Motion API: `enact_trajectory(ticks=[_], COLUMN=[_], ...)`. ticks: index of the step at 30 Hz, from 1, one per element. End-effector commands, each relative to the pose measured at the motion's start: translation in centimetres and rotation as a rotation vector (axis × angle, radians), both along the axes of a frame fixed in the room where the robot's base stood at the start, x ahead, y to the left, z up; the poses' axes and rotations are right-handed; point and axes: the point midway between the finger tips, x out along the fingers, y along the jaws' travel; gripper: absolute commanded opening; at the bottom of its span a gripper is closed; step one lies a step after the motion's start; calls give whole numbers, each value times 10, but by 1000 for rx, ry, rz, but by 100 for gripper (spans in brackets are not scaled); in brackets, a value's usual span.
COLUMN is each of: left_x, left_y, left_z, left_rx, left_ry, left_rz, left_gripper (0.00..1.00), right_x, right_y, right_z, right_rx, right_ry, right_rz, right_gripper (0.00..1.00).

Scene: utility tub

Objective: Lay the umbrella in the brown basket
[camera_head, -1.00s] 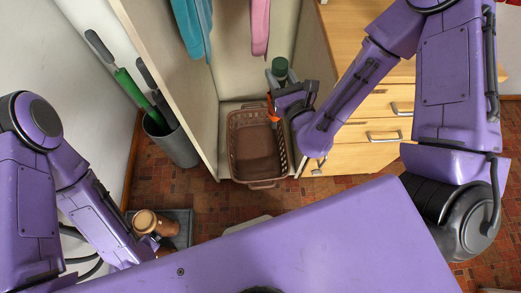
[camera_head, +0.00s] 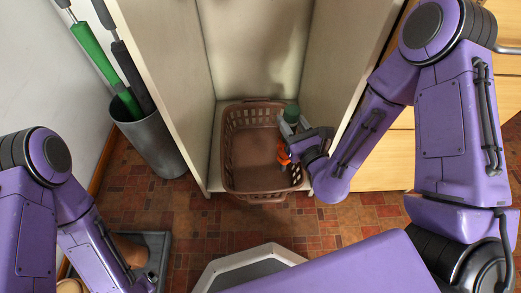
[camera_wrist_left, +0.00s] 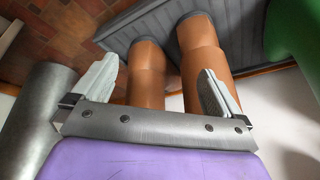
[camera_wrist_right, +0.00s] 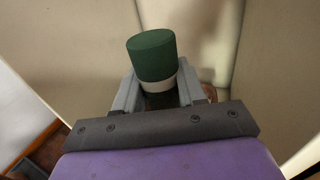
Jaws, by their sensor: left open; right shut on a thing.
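In the head view my right gripper (camera_head: 297,140) is at the right side of the brown basket (camera_head: 230,155), over its rim. It is shut on the umbrella (camera_head: 291,113), a short thing with a green end. In the right wrist view the umbrella's green end (camera_wrist_right: 152,55) and a pale band stand up between the fingers (camera_wrist_right: 160,90); the rest is hidden. An orange piece (camera_head: 283,155) shows below the gripper; I cannot tell if it belongs to the umbrella. The basket looks empty otherwise. My left gripper (camera_wrist_left: 155,90) is open near brown boots (camera_wrist_left: 203,60).
The basket stands between the side walls of a pale cabinet (camera_head: 330,80). A grey stand (camera_head: 152,145) at left holds long green and dark things. A grey tray (camera_head: 155,242) with the boots is on the floor at lower left. Wooden drawers (camera_head: 385,160) are at right.

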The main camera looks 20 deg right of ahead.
Motion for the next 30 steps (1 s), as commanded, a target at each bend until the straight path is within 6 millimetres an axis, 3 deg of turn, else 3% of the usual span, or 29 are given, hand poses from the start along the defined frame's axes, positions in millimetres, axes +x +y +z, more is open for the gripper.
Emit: enact_trajectory(ticks=[6, 12, 19, 25, 30], left_x=[-1, -3, -4, -12, -15], left_y=[-1, -2, -3, -6, -7], left_z=[-19, -37, -46, -64, -63], left_rx=[-2, -6, -7, -40, -49], left_ry=[2, 4, 6, 97, 123], left_rz=[2, 3, 4, -63, -83], left_gripper=[100, 100, 100, 100, 100], right_x=[57, 87, 102, 108, 108], right_y=[26, 39, 45, 49, 48], right_z=[-31, -66, -84, -118, -119], right_rx=[-1, -1, 0, 0, 1], right_ry=[-5, -1, -1, 0, -1], right_rz=[3, 2, 0, 1, 0], right_gripper=[0, 0, 0, 0, 0])
